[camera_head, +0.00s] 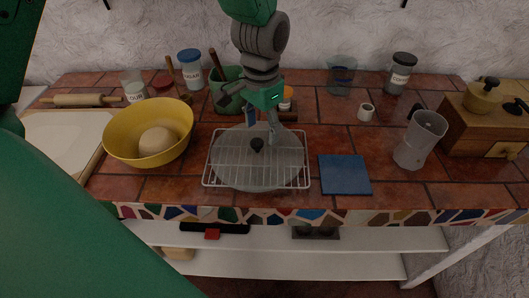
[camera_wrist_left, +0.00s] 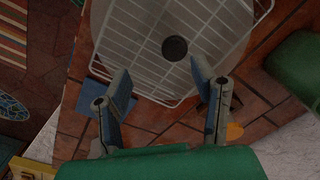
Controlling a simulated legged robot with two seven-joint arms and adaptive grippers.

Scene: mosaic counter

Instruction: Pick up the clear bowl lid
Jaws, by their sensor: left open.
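The clear bowl lid (camera_head: 233,172) is a round, see-through disc with a black knob (camera_head: 257,145) at its middle. It lies knob up on the wire rack (camera_head: 308,184), whose wires show through it. In the left wrist view the knob (camera_wrist_left: 174,48) shows just beyond the fingertips. My left gripper (camera_head: 262,130) is open and empty, pointing down over the back part of the lid, close to the knob. In the left wrist view its two fingers (camera_wrist_left: 160,70) are spread wide with nothing between them. My right gripper is not in view.
A yellow bowl (camera_head: 116,149) with dough stands left of the rack. A blue cloth (camera_head: 344,174) lies to its right, then a clear jug (camera_head: 411,155) and a wooden grinder (camera_head: 470,130). A green pot (camera_head: 228,101) with utensils and several jars stand behind.

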